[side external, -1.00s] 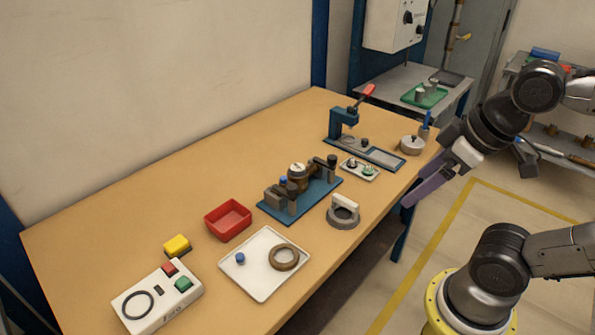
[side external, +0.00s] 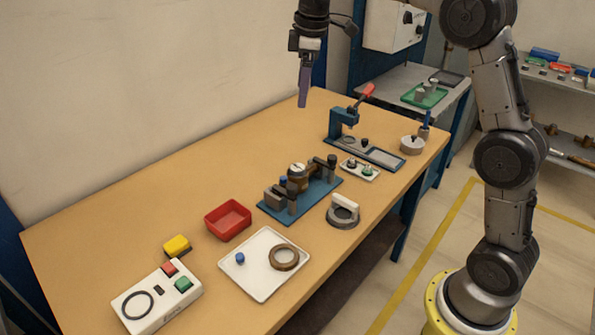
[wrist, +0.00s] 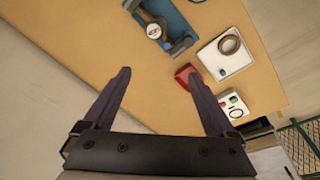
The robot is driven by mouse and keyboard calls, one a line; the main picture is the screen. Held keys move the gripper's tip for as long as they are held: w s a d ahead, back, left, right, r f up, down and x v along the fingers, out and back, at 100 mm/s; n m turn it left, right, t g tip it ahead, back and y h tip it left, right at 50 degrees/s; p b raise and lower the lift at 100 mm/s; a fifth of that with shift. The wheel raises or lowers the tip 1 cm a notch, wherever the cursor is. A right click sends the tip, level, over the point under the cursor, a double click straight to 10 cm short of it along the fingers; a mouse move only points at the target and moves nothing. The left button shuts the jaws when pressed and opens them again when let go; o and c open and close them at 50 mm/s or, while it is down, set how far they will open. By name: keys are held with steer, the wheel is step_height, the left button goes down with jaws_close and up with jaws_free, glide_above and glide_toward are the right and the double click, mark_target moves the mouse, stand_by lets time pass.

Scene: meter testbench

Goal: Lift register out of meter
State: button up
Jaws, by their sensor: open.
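The meter (side external: 299,178) is a brown-bronze body with a pale round face on top. It is held in a blue fixture (side external: 322,188) with dark clamps, in the middle of the bench. The pale face, likely the register (side external: 298,169), is on the meter. In the wrist view the meter (wrist: 154,31) shows at the top, beyond the fingers. My gripper (side external: 303,104) hangs in the air, fingers down, above the back of the bench and well clear of the meter. In the wrist view my gripper (wrist: 160,95) has its two purple fingers wide apart with nothing between them.
A white tray (side external: 262,288) holds a brown ring (side external: 285,257) and a blue cap. A red bin (side external: 228,220), yellow block (side external: 177,245) and button box (side external: 157,297) lie left. A grey ring tool (side external: 343,213) and blue lever press (side external: 343,120) stand right of the meter.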

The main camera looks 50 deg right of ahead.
steer(key=g, duration=0.1)
glide_above(297, 167)
step_height(297, 167, down, 9)
steer(key=shift+m+g, duration=0.3)
steer(key=shift+g, duration=0.2)
steer(key=f, duration=0.9)
steer(key=shift+d+f, duration=0.1)
steer(key=shift+d, duration=0.1)
steer(key=shift+a+f, duration=0.1)
steer(key=shift+f, duration=3.2)
steer(key=shift+c, duration=0.2)
jaws_close()
